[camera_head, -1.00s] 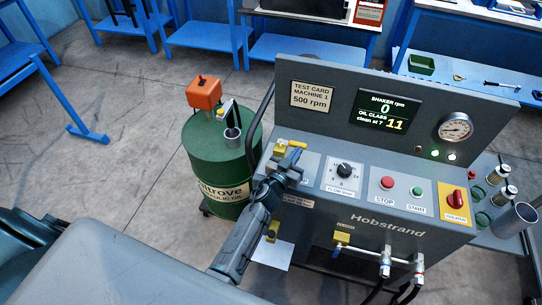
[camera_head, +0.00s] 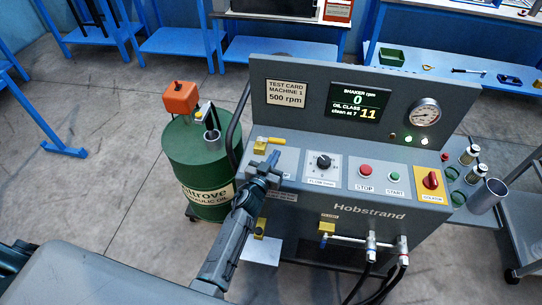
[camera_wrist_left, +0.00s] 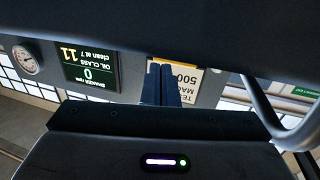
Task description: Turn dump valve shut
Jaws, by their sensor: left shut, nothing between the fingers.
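A yellow lever handle (camera_head: 270,140) lies roughly crosswise on a yellow valve body at the left end of the grey machine's control panel. My left gripper (camera_head: 271,162) is shut and empty, just in front of this lever; whether it touches it is unclear. The arm partly covers the label there. Another yellow valve (camera_head: 260,228) sits low on the machine's front, beside my left arm, and a third yellow fitting (camera_head: 326,228) is on the front pipework. No readable label tells which is the dump valve. The left wrist view shows the closed fingers (camera_wrist_left: 160,84). My right gripper is not in view.
The machine's display (camera_head: 358,105) reads shaker 0 rpm, oil class 11. A flow knob (camera_head: 323,161), stop and start buttons and a red isolator (camera_head: 431,180) line the panel. A green oil drum (camera_head: 200,160) stands close on the left. Open floor lies further left.

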